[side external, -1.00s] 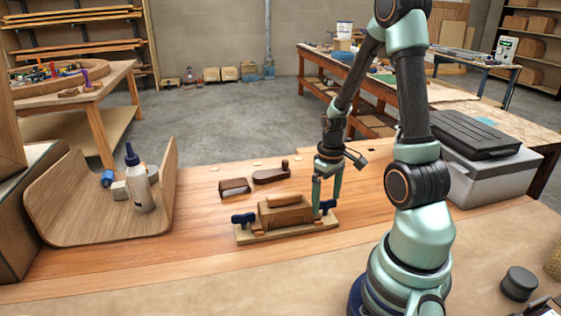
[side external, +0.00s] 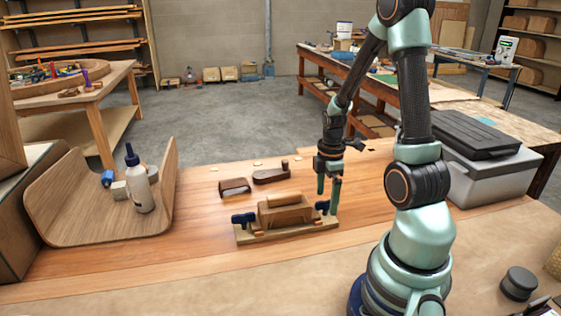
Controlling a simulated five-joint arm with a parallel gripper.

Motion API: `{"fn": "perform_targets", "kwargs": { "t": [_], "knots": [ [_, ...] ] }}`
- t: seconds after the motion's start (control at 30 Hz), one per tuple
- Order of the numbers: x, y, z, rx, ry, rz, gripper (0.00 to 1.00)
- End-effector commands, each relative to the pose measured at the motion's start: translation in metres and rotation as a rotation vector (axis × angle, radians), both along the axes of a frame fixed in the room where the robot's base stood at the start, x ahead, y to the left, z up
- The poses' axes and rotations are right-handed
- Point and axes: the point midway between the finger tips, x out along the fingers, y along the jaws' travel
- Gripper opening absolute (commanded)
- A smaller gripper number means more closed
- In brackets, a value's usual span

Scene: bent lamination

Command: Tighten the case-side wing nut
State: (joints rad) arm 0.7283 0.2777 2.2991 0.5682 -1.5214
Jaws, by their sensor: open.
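A wooden clamping jig (side external: 287,232) lies on the bench, a flat board with a rounded wooden block (side external: 285,214) on it.
A grey case (side external: 490,180) with a black lid stands at the right. Two small wooden tools (side external: 235,187) (side external: 270,175) lie behind the jig. A curved wooden sheet (side external: 85,215) holding a white glue bottle (side external: 138,185) stands at the left. The bench between sheet and jig is clear.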

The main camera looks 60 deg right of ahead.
Motion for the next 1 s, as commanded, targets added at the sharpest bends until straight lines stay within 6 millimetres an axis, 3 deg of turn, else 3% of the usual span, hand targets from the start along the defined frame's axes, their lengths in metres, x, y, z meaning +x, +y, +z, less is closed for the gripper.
{"fn": "perform_targets", "kwargs": {
  "t": [0.63, 1.0],
  "knots": [
    [0.002, 0.000, 0.120, -0.007, -0.009, -0.009, 1.00],
    [0.033, 0.056, 0.145, -0.059, -0.131, -0.217, 1.00]
  ]
}}
